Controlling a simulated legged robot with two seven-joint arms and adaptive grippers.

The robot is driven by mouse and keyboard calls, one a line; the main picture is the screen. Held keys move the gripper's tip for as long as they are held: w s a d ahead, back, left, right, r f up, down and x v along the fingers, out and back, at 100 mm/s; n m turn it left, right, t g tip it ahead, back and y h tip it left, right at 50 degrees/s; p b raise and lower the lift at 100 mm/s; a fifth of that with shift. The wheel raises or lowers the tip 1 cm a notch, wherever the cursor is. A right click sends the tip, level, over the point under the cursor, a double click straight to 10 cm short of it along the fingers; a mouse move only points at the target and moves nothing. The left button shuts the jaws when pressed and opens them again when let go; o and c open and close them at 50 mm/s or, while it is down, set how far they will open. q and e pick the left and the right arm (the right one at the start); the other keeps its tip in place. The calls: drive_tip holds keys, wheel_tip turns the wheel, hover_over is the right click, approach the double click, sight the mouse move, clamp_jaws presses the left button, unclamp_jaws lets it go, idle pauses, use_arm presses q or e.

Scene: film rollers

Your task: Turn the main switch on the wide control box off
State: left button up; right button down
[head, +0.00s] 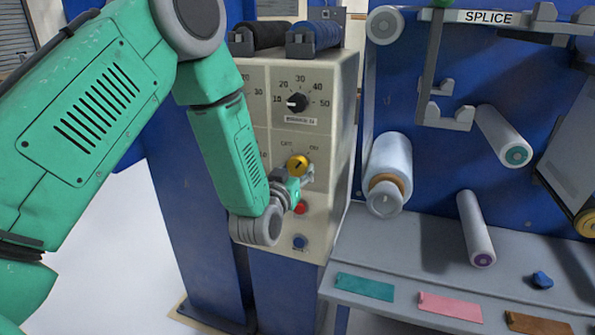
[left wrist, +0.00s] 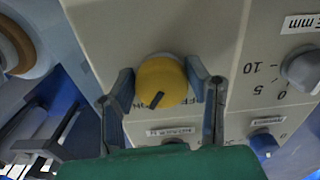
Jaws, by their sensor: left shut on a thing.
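The wide control box (head: 341,110) is beige and stands in the middle of the head view. Its main switch is a round yellow knob (head: 297,164) with a dark pointer line, below a black dial. Small labels sit to its upper left and upper right, too small to read surely. My left gripper (head: 300,182) is at the knob. In the left wrist view the yellow knob (left wrist: 161,83) sits between both fingers of the left gripper (left wrist: 163,88), which are shut on its sides. Its dark line points toward the bottom of that view. My right gripper is not in view.
A black dial (head: 297,102) is above the switch; a red button (head: 300,208) and a blue button (head: 299,242) are below. Film rollers (head: 390,165) stick out at the right, over a grey shelf (head: 440,240) with coloured strips.

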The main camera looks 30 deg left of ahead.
use_arm(q)
drive_tip(key=shift+a, duration=0.1)
drive_tip(key=shift+n, duration=0.4)
drive_tip(key=shift+r+n, duration=0.1)
drive_tip(key=shift+n, duration=0.9)
drive_tip(key=n, duration=0.4)
drive_tip(key=shift+n, duration=0.3)
drive_tip(key=n, duration=0.2)
drive_tip(key=n+b, duration=0.1)
drive_tip(key=n, duration=0.1)
drive_tip(key=n+b, duration=0.1)
drive_tip(key=n, duration=0.1)
drive_tip(key=shift+d+r, duration=0.15)
drive_tip(key=shift+d, duration=0.1)
drive_tip(key=shift+n, duration=0.3)
drive_tip(key=o, duration=1.1)
drive_tip(key=shift+o, duration=0.2)
drive_tip(key=shift+a, duration=0.15)
